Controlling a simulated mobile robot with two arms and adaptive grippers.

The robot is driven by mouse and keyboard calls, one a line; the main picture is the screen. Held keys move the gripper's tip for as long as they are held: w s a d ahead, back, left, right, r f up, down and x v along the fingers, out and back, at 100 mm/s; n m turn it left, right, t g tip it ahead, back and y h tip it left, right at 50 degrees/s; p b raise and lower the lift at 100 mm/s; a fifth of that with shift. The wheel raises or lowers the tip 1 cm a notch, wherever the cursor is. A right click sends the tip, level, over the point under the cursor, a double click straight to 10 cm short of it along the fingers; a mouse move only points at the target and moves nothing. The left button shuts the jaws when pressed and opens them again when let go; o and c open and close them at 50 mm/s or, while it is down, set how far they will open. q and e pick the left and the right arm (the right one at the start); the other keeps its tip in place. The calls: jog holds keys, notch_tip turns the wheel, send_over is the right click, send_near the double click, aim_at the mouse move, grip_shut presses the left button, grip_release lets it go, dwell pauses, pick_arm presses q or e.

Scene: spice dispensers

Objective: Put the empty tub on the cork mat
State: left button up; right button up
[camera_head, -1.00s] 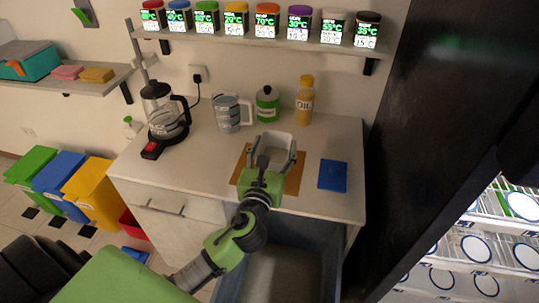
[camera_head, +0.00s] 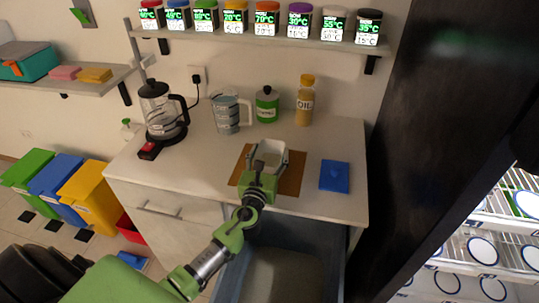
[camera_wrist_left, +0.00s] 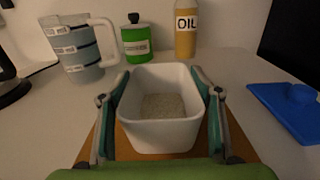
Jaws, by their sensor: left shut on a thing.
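The white rectangular tub (camera_head: 268,147) is upright over the brown cork mat (camera_head: 293,178) on the counter. In the left wrist view the tub (camera_wrist_left: 160,138) shows a speckled grey-beige inside bottom; I cannot tell if that is contents. My left gripper (camera_head: 266,160) is shut on the tub, with one finger along each side. In the left wrist view the gripper fingers (camera_wrist_left: 160,100) flank the tub, and the cork mat (camera_wrist_left: 104,150) shows on both sides. Whether the tub's base touches the mat is hidden. My right gripper is out of view.
A blue lid-like piece (camera_head: 334,176) lies right of the mat. Behind stand a coffee press (camera_head: 162,112), a measuring jug (camera_head: 228,112), a green canister (camera_head: 267,105) and an oil bottle (camera_head: 305,101). A dark tall panel (camera_head: 430,120) stands at right. An open drawer (camera_head: 285,270) is below the counter.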

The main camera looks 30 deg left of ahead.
pick_arm(q)
jog(key=shift+f, duration=0.2)
jog(key=o, duration=1.4)
jog(key=shift+r, duration=0.1)
jog(key=shift+c, duration=0.2)
jog(key=shift+r, duration=0.3)
jog(key=v, duration=0.5)
jog(key=b+v, duration=0.1)
jog(key=v, duration=0.5)
jog(key=shift+f, duration=0.25)
jog(key=shift+s+d+r, duration=0.1)
jog(key=shift+s+d, duration=0.05)
jog(key=shift+s, duration=0.4)
